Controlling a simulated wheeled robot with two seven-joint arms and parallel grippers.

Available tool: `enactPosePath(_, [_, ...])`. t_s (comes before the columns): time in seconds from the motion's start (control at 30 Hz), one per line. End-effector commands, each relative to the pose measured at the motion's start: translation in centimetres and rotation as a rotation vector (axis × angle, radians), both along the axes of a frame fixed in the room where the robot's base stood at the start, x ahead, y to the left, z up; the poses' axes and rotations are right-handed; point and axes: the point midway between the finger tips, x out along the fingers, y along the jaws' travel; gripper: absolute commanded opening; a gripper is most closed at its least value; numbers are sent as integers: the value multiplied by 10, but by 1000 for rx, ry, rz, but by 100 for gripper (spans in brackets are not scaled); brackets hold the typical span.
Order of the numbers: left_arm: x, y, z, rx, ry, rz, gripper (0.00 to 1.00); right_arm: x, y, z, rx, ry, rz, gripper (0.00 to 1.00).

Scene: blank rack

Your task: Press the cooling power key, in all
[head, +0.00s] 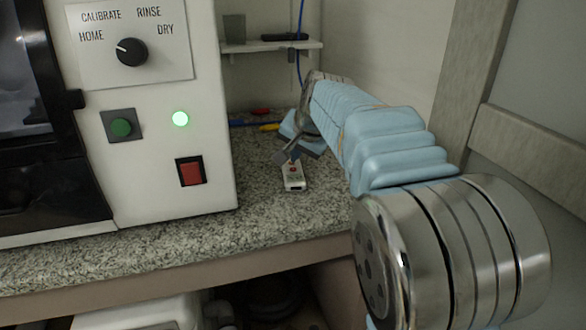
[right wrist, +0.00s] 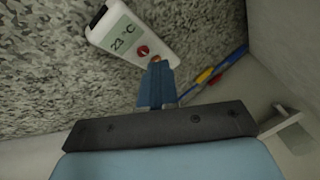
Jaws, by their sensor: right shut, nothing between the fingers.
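A small white remote (head: 294,183) lies on the speckled counter. In the right wrist view the remote (right wrist: 128,30) shows a display reading 23 °C, a round red key (right wrist: 142,51) with a mark on it, and a smaller orange-red key (right wrist: 155,59) at the fingertips. Which of them is the cooling power key is not labelled legibly. My right gripper (head: 293,155) is shut and empty, pointing down at the remote's far end. In the wrist view its blue fingertips (right wrist: 157,66) are right at the smaller key; I cannot tell whether they touch. My left gripper is not in view.
Behind are a small shelf (head: 270,46) and coloured cables (right wrist: 212,72). The counter's front (head: 270,215) is clear.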

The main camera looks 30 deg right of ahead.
Motion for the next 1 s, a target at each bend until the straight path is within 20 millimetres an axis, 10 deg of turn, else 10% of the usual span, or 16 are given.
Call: enactPosePath(1.0, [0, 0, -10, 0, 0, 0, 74, 0, 0, -12, 0, 0, 0, 0])
